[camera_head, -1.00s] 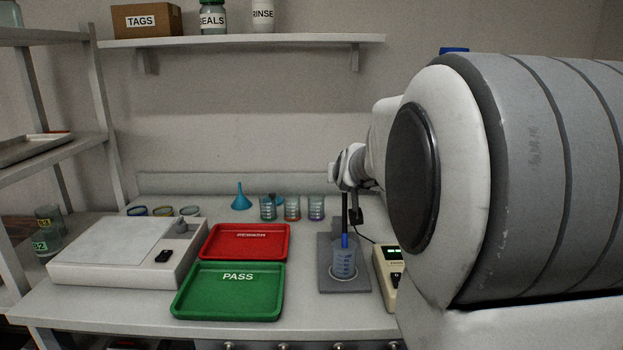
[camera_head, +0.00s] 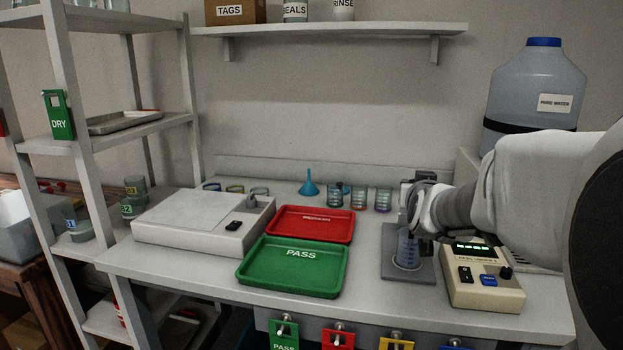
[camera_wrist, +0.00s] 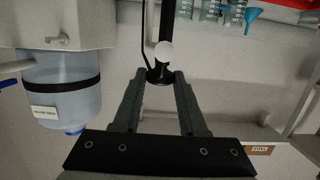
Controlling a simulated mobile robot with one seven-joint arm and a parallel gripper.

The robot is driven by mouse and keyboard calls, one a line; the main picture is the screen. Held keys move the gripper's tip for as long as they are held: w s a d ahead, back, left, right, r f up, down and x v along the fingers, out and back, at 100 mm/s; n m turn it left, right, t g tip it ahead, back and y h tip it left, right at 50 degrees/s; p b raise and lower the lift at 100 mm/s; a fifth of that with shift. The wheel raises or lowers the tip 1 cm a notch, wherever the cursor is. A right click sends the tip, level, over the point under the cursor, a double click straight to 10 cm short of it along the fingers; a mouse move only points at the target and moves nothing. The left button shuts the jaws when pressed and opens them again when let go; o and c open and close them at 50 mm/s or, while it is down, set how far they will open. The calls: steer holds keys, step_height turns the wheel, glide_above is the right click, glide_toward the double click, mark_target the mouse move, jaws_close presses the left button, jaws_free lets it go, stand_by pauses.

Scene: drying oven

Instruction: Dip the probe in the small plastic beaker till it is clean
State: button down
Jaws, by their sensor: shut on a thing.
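The small plastic beaker (camera_head: 408,253) is clear with blue-tinted markings. It stands upright on a grey base plate (camera_head: 395,270) at the right of the bench. My gripper (camera_head: 412,205) is right above the beaker in the head view. In the wrist view my gripper (camera_wrist: 160,80) has its fingertips shut on the black top of the probe (camera_wrist: 160,68), with a pale round spot beside it and a thin cable. The probe's lower part is mostly hidden in the head view, so I cannot tell how deep its tip sits or whether it is clean.
A beige meter (camera_head: 483,285) stands right of the plate, close under my arm. Red (camera_head: 300,221) and green (camera_head: 290,280) trays lie left of it. Several glass beakers and a blue funnel (camera_head: 309,184) stand behind. A water jug (camera_head: 535,90) is at the back right.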

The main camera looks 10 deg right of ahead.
steer(key=shift+s+f, duration=0.15)
steer(key=shift+f, duration=0.45)
steer(key=c, duration=0.8)
jaws_free()
steer(key=shift+o, duration=1.3)
steer(key=shift+r, duration=0.1)
steer(key=shift+o, duration=0.3)
steer(key=shift+r, duration=0.15)
steer(key=shift+a, duration=0.1)
steer(key=shift+s+r, duration=0.2)
steer(key=p+v, duration=0.2)
steer(key=v, duration=1.5)
